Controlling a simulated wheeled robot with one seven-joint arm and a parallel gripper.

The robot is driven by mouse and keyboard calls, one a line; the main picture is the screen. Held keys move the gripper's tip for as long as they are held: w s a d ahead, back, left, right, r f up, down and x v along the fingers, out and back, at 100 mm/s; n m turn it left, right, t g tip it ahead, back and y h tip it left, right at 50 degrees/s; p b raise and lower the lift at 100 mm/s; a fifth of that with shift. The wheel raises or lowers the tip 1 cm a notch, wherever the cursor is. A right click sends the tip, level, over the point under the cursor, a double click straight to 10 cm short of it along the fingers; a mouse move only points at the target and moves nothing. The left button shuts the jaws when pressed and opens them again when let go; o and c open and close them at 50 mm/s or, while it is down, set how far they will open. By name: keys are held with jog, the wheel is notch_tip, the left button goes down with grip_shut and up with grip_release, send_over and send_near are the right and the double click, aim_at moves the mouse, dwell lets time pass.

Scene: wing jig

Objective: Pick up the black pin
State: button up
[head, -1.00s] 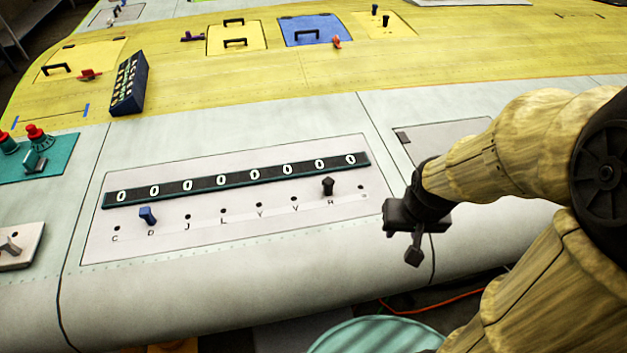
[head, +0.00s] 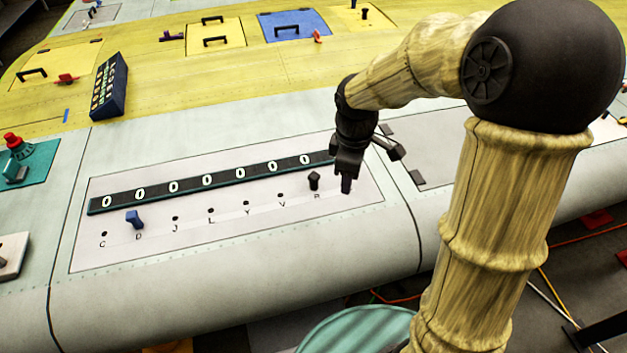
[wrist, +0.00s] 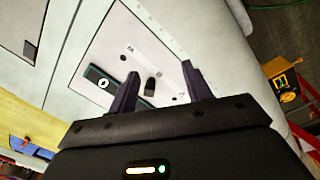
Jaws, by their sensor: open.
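The black pin (head: 314,181) stands in a hole near the right end of the lettered row on the white panel, above the letter R. A blue pin (head: 134,219) stands near the left end, above the letter D. My gripper (head: 346,186) is above the panel's right end, just right of the black pin in the head view. In the wrist view the black pin (wrist: 151,86) shows between the two fingers of my gripper (wrist: 160,82), farther off beyond the tips. The fingers are apart and hold nothing.
A black strip of zeros (head: 209,180) runs behind the row of holes. The panel's front is clear. A teal round top (head: 355,330) stands below the wing's front edge.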

aim_at(314, 175)
jog(key=w+a+r+n, duration=0.4)
jog(key=w+a+n, duration=0.2)
jog(key=n, duration=0.7)
jog(key=w, duration=0.2)
jog(key=shift+w+a+r+g+p, duration=0.3)
jog(key=shift+w+a+r+g, duration=0.1)
notch_tip(314, 175, down, 12)
jog(key=p, duration=0.3)
jog(key=shift+f, duration=0.15)
jog(key=f+p, duration=0.1)
jog(key=f, duration=0.1)
jog(key=a+f+p, duration=0.1)
jog(key=f+p, duration=0.1)
jog(key=shift+s+f, duration=0.2)
jog(key=shift+f, duration=0.05)
jog(key=shift+d+f, duration=0.1)
jog(key=shift+f, duration=0.25)
